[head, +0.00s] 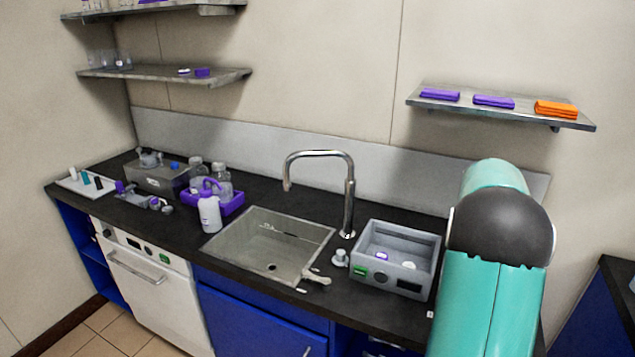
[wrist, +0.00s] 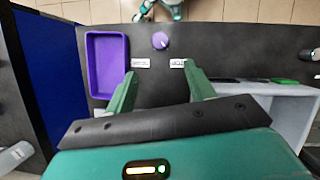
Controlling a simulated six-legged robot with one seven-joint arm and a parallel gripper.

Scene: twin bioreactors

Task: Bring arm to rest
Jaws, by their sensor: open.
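My arm, teal with a dark joint, rises at the right of the head view and covers the right end of the counter. My gripper is not visible in the head view. In the wrist view my gripper (wrist: 159,80) is open, its two green fingers apart with nothing between them. It is over a dark countertop (wrist: 165,65). Beyond the fingertips are two small white labels (wrist: 141,62) and a purple-topped knob (wrist: 160,41). An empty purple tray (wrist: 107,65) lies left of the fingers.
A grey box (wrist: 285,105) is right of my gripper in the wrist view. The head view shows a sink (head: 265,245), a tall faucet (head: 349,195), a grey bath (head: 395,258), a white bottle (head: 209,213) and a wall shelf (head: 500,107) with folded cloths.

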